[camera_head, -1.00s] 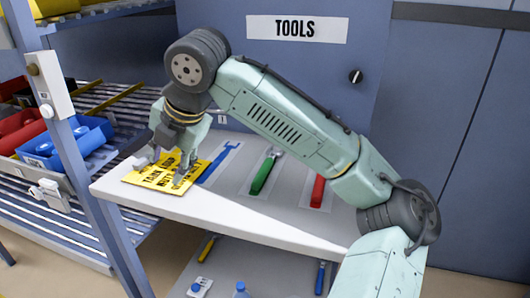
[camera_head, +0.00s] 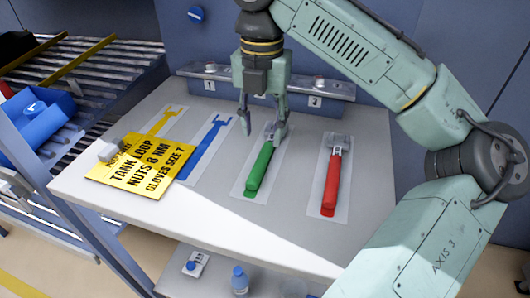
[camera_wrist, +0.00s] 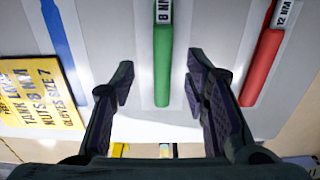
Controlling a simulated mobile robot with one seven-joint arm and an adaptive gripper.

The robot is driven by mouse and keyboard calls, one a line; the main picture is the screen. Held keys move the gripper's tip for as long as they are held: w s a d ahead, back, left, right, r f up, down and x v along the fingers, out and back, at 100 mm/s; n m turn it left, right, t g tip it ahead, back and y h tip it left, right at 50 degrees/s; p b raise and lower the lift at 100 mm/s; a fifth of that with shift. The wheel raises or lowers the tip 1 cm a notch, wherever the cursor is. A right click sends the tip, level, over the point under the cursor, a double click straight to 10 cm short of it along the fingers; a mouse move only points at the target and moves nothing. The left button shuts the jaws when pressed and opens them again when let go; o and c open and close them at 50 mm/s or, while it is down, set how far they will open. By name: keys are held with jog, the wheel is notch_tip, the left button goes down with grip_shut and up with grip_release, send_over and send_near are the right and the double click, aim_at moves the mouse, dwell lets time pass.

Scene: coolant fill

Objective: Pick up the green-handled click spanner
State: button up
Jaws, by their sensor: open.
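The green-handled click spanner (camera_head: 261,166) lies on a pale outline patch on the grey bench top. Its green handle points toward the front edge and its metal head is at the back, partly behind a finger. My gripper (camera_head: 263,127) is open above the bench, near the head end of the green spanner. In the wrist view the green handle (camera_wrist: 162,65), with a label reading 8 NM, shows ahead between the two open fingers (camera_wrist: 160,85). The fingers are apart and hold nothing. I cannot tell the exact height of the fingertips over the spanner.
A red-handled spanner (camera_head: 331,182) lies to the right, labelled 12 NM in the wrist view. Left are a blue outline (camera_head: 207,148), a yellow outline (camera_head: 164,123) and a yellow sign (camera_head: 143,167). A numbered rail (camera_head: 335,90) runs along the back.

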aim_at(265, 151)
jog(key=f, duration=0.4)
jog(key=shift+d+f+p, duration=0.3)
jog(key=shift+f+p, duration=0.1)
jog(key=shift+w+a+f, duration=0.1)
jog(key=shift+f, duration=0.35)
grip_shut()
